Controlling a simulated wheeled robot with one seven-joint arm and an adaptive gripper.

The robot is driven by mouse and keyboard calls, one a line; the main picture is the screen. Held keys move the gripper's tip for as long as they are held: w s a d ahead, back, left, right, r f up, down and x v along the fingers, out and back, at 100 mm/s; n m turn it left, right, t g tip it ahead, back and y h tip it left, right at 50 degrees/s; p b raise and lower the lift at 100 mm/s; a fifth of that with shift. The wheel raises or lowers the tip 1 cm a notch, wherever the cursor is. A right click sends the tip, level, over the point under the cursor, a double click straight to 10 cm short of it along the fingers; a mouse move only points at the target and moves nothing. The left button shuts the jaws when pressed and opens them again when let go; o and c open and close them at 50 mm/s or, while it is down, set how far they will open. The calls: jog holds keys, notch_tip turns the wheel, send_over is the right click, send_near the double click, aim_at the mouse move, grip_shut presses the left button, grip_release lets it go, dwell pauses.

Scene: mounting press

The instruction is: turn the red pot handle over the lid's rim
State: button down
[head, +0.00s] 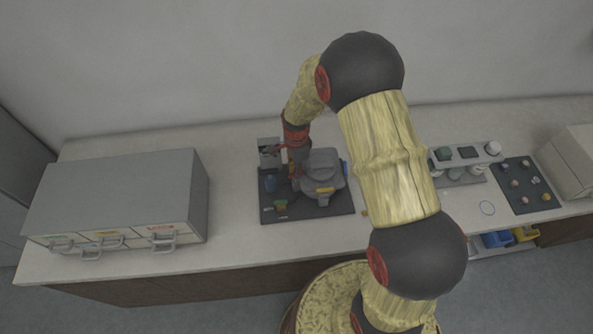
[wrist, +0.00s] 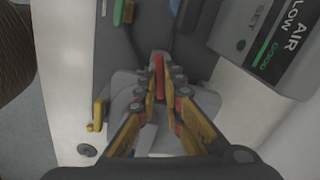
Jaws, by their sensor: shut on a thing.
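The red pot handle (wrist: 159,76) shows in the wrist view as a short red bar between my fingertips. My gripper (wrist: 161,84), with yellow fingers, is shut on it. A pale grey rounded body (wrist: 121,88) lies under and around the fingers; I cannot tell where the lid's rim runs. In the head view the grey mounting press (head: 322,172) stands on a dark mat (head: 335,207). My wrist comes down at its left side, and the handle in my grip cannot be made out there.
A grey box with "AIR LOW" and "SET" lettering (wrist: 274,38) stands close at the right in the wrist view. A yellow lever (wrist: 98,114) and a dark round knob (wrist: 87,150) are at left. A drawer cabinet (head: 115,200) stands left on the counter, with clear counter between.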

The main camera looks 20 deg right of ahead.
jog(key=shift+m, duration=0.7)
jog(key=c, duration=2)
grip_release()
jog(key=shift+o, duration=0.4)
notch_tip(320, 180, up, 12)
